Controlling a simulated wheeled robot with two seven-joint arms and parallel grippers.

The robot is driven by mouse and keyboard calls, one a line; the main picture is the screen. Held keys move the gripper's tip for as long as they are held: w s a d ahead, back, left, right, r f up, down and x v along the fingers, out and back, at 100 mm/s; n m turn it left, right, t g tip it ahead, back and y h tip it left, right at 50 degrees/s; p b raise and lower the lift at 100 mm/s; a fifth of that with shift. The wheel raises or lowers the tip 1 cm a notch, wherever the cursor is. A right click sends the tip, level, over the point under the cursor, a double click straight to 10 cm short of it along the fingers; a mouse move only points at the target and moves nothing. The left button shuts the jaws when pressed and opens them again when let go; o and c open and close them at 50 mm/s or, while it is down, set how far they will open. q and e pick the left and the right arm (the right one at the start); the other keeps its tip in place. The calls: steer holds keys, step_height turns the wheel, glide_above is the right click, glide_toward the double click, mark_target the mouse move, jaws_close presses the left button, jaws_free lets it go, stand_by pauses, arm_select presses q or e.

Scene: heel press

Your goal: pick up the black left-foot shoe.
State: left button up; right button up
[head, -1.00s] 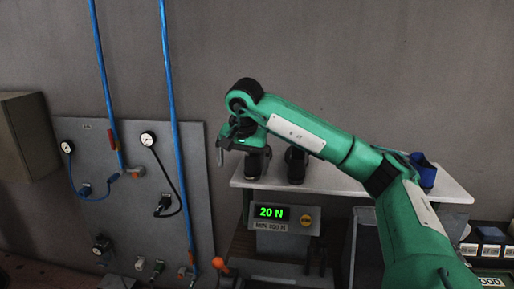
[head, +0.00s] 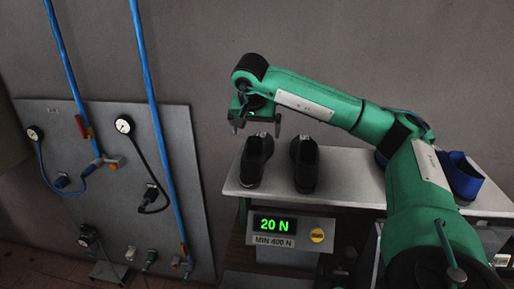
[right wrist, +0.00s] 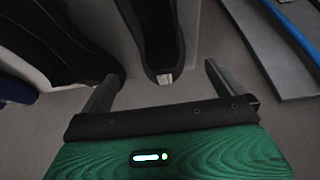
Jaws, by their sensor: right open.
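Two black shoes stand side by side on the white shelf in the head view: a left one (head: 256,161) and a right one (head: 304,164). Which is the left-foot shoe I cannot tell for sure from their shape. My right gripper (head: 256,131) is open and empty, pointing down just above the heel of the left one. In the right wrist view that shoe (right wrist: 160,35) lies between the open fingers of the gripper (right wrist: 162,72), a small grey tab at its end; the other black shoe (right wrist: 85,40) is to the left. My left gripper is not in view.
Blue shoes (head: 462,176) stand on the shelf (head: 350,178) at the right, partly behind my arm. Below is a panel reading 20 N (head: 275,225). A grey board (head: 110,160) with gauges and blue hoses is on the left wall.

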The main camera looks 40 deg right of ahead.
mark_target(256, 144)
steer(key=shift+w+p+x, duration=0.2)
steer(key=shift+p+x, duration=0.7)
steer(key=shift+x, duration=0.95)
steer(key=p+x, duration=0.2)
steer(key=x, duration=0.2)
steer(key=shift+w+d+r, duration=0.1)
steer(key=shift+w+d, duration=0.05)
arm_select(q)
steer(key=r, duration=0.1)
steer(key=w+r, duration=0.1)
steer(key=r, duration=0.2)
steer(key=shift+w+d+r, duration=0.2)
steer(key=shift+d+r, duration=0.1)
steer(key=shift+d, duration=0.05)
arm_select(e)
steer(key=shift+f, duration=0.2)
steer(key=shift+c, duration=1.3)
steer(key=c, duration=1.1)
